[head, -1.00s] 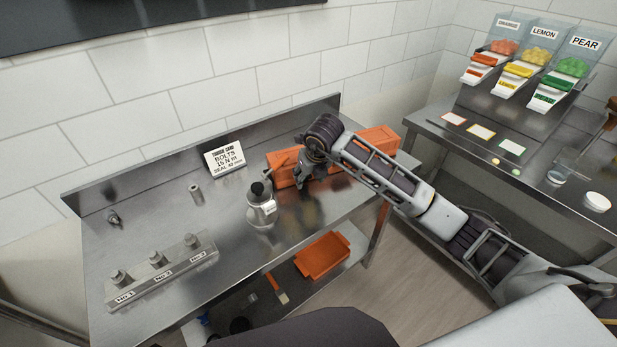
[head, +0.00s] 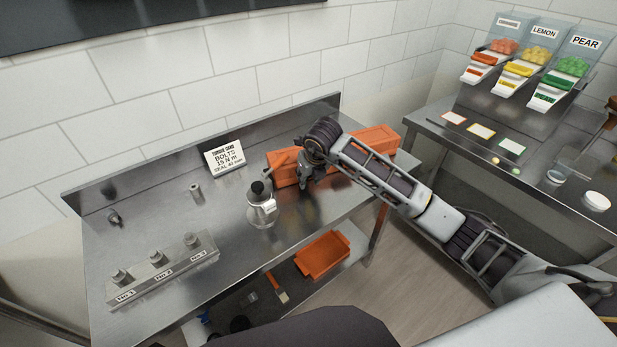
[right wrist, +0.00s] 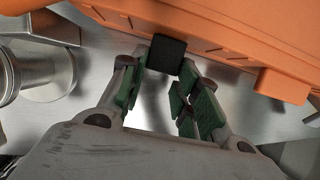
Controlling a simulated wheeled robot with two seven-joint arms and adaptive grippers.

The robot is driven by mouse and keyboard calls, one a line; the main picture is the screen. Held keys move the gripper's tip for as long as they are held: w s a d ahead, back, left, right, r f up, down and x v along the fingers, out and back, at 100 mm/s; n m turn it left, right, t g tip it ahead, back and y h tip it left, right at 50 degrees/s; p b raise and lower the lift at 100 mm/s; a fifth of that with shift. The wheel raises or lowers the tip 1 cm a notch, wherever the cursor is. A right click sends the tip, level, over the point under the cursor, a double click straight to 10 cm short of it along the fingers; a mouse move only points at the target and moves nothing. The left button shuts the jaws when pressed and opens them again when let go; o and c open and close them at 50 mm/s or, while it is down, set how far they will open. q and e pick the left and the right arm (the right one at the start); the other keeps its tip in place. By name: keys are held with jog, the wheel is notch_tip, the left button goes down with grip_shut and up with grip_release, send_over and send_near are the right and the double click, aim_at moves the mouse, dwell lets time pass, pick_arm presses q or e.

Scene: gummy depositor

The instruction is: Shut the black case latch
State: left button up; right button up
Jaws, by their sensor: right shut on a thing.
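The orange case (head: 376,138) lies at the right end of the steel bench, partly hidden behind my right arm. It also fills the top of the right wrist view (right wrist: 240,28). The black case latch (right wrist: 167,54) sticks out from the case's edge in that view. My right gripper (right wrist: 164,78) is shut on the latch, which lies between its green-padded fingertips. In the head view my right gripper (head: 306,184) is at the case's front side, and the latch is hidden there. I cannot tell how far the latch is turned. My left gripper is not in view.
A sign card (head: 225,158) and a three-knob block (head: 163,270) are farther left. An orange tray (head: 322,257) sits on the lower shelf.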

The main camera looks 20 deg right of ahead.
jog(key=shift+w+r+g+p, duration=0.3)
jog(key=shift+g+p, duration=0.15)
jog(key=shift+g, duration=0.05)
jog(key=shift+w+r+g, duration=0.15)
jog(key=shift+g, duration=0.15)
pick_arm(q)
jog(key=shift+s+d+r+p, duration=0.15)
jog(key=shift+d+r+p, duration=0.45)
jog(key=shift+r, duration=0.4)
pick_arm(e)
jog(key=shift+w+a+r+g, duration=0.15)
jog(key=shift+w+g, duration=0.25)
jog(key=shift+g, duration=0.4)
jog(key=shift+w, duration=0.1)
jog(key=o, duration=1)
jog(key=shift+w, duration=0.15)
